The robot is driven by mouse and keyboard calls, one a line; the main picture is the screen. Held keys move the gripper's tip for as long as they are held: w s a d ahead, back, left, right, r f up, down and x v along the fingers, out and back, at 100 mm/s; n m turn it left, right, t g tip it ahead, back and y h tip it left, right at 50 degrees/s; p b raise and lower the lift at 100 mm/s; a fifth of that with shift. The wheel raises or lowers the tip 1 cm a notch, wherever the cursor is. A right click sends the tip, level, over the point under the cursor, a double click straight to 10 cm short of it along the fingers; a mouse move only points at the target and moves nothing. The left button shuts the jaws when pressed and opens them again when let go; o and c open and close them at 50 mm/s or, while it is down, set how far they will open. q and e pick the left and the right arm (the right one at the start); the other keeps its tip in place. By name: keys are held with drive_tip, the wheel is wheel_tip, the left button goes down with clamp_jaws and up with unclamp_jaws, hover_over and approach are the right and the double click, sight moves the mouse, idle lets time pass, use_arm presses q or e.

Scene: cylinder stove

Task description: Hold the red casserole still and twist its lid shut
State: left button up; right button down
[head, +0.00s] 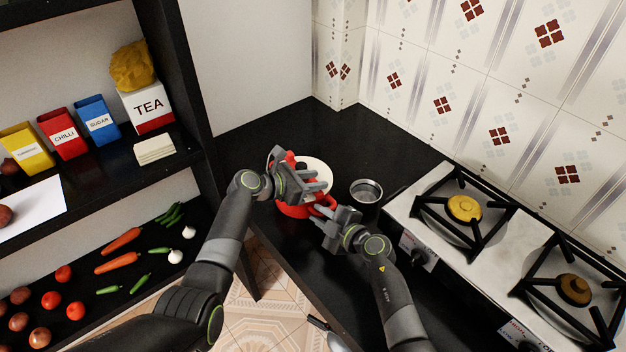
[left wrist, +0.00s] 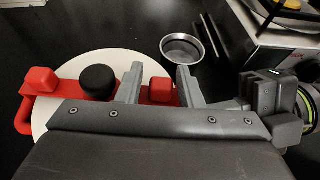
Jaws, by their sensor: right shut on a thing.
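The red casserole (head: 290,210) stands on the black counter, with its white round lid (head: 318,166) on top. In the left wrist view the lid (left wrist: 62,72) carries a black knob (left wrist: 98,80) and red blocks near its edge, one (left wrist: 160,90) between my left fingers. My left gripper (head: 318,184) is over the lid, its fingers apart on either side of that red block; contact is unclear. My right gripper (head: 327,213) is shut on the casserole's handle (head: 325,201) at the near right side. Much of the pot is hidden by my grippers.
An empty metal bowl (head: 366,191) stands right of the casserole. The stove (head: 425,205) with black grates is farther right. Counter behind the casserole is clear.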

use_arm(q)
clamp_jaws()
drive_tip(key=shift+s+a+f+m+g+h, duration=0.1)
drive_tip(key=shift+a+m+g+h, duration=0.15)
drive_tip(key=shift+a+m+g, duration=0.45)
drive_tip(key=shift+s+a+f+m+g+h, duration=0.15)
drive_tip(key=shift+a+m+g+h, duration=0.15)
drive_tip(key=shift+m+g, duration=0.85)
drive_tip(key=shift+s+a+r+m+g+h, duration=0.1)
drive_tip(key=shift+a+m+g+h, duration=0.25)
drive_tip(key=shift+m+g, duration=0.55)
drive_tip(key=shift+s+a+g, duration=0.15)
drive_tip(key=shift+g, duration=0.3)
drive_tip(key=shift+o, duration=0.7)
unclamp_jaws()
drive_tip(key=shift+o, duration=0.7)
